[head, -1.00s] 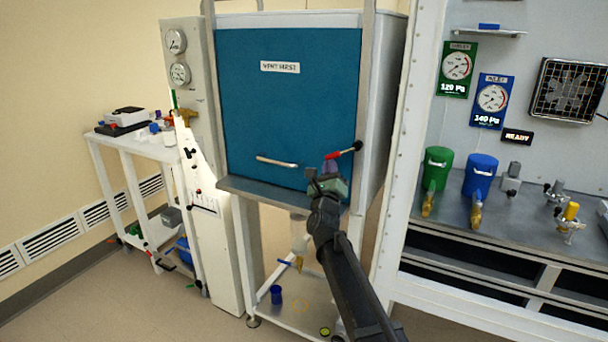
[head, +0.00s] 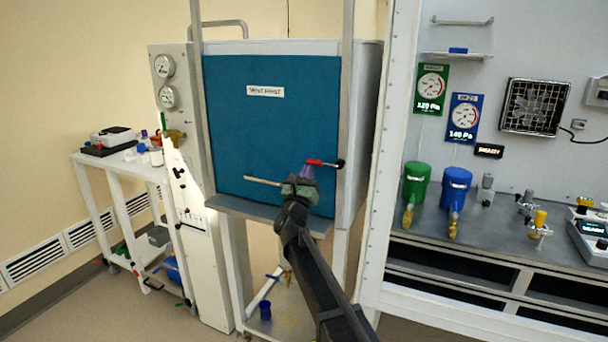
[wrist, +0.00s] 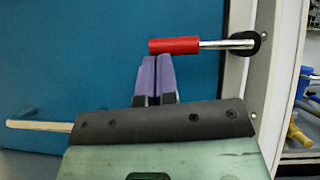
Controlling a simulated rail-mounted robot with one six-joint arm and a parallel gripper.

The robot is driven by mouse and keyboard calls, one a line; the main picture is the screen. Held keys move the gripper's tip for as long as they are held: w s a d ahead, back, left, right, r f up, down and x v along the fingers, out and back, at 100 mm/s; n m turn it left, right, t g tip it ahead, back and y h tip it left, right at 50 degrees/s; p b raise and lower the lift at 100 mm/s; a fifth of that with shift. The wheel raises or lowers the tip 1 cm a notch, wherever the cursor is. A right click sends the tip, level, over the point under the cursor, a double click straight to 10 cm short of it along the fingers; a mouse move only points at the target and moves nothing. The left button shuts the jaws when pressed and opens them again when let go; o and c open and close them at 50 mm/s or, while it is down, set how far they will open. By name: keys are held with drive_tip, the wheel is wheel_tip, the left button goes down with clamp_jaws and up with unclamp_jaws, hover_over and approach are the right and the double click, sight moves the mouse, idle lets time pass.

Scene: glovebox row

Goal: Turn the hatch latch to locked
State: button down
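The hatch latch (head: 314,162) is a lever with a red grip, a bare metal rod and a black pivot at the right edge of the blue hatch (head: 270,130). It lies about level, grip pointing left; the wrist view shows the red grip (wrist: 174,46) clearly. My gripper (head: 307,172) is just below the grip. In the wrist view its two purple fingers (wrist: 155,60) are side by side with only a thin gap, so it looks shut. The fingertips reach the grip's lower edge and seem to touch it; they do not straddle it.
A pale bar handle (head: 262,181) is on the hatch left of my gripper, and a grey ledge (head: 262,213) runs below. A white frame post stands right of the hatch. Further right, a bench (head: 480,232) carries green and blue canisters. A white cart (head: 110,175) stands at left.

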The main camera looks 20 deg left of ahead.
idle(0.3)
drive_tip(key=w+f+b+v, duration=0.1)
drive_tip(key=f+b+v, duration=0.1)
drive_tip(key=b+v, duration=0.7)
drive_tip(key=v, duration=0.3)
drive_tip(key=shift+a+f, duration=0.3)
drive_tip(key=shift+f, duration=0.1)
drive_tip(key=shift+s, duration=0.1)
